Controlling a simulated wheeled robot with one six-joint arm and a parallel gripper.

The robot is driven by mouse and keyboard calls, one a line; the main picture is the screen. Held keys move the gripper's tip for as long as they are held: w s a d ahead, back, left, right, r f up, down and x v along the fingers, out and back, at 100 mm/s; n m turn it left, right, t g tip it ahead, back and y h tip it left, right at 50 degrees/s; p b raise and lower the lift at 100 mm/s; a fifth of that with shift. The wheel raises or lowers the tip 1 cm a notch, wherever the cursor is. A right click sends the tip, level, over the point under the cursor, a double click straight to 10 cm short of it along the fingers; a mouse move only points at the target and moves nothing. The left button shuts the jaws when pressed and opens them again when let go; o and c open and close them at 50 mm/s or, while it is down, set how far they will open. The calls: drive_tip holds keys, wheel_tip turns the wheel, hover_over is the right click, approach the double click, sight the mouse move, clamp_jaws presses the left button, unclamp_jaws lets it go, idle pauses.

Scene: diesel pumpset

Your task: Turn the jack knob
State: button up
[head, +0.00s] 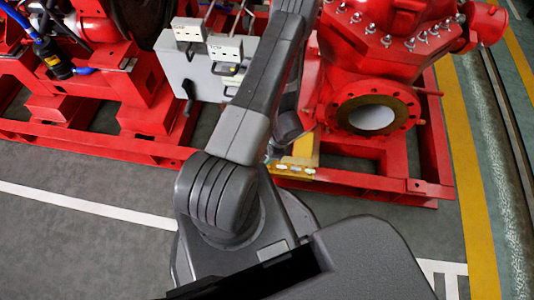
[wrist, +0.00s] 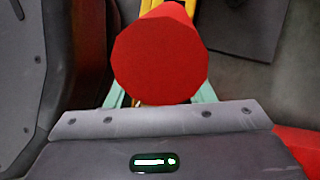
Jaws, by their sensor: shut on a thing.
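A red, many-sided round knob (wrist: 160,58), which I take to be the jack knob, fills the upper middle of the wrist view, its flat end facing the camera. My gripper (wrist: 160,96) shows as pale green finger parts low on both sides of the knob. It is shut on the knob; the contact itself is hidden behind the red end. In the head view my arm covers the knob and the gripper, so neither can be made out clearly there.
A yellow bracket (head: 303,150) sits on the red base frame (head: 360,180) beside my arm. A large red pump with a round flange (head: 335,118) stands to the right. A grey control panel (head: 180,75) with a lever stands to the left. Grey floor in front is clear.

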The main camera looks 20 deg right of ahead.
drive_tip(key=shift+f, duration=0.15)
drive_tip(key=m+t+b, duration=0.1)
drive_tip(key=m+b, duration=0.2)
drive_tip(key=b, duration=0.1)
drive_tip(key=shift+s+f+m, duration=0.1)
drive_tip(key=shift+m, duration=0.2)
drive_tip(key=m+t+h+b, duration=0.1)
drive_tip(key=m+b, duration=0.1)
drive_tip(key=b, duration=0.1)
drive_tip(key=shift+s+r+m, duration=0.1)
drive_tip(key=shift+r+m, duration=0.15)
drive_tip(key=shift+m, duration=0.05)
drive_tip(key=o, duration=1)
drive_tip(key=shift+c, duration=0.2)
drive_tip(key=p+v, duration=0.4)
drive_tip(key=v, duration=0.9)
drive_tip(key=shift+r, duration=0.35)
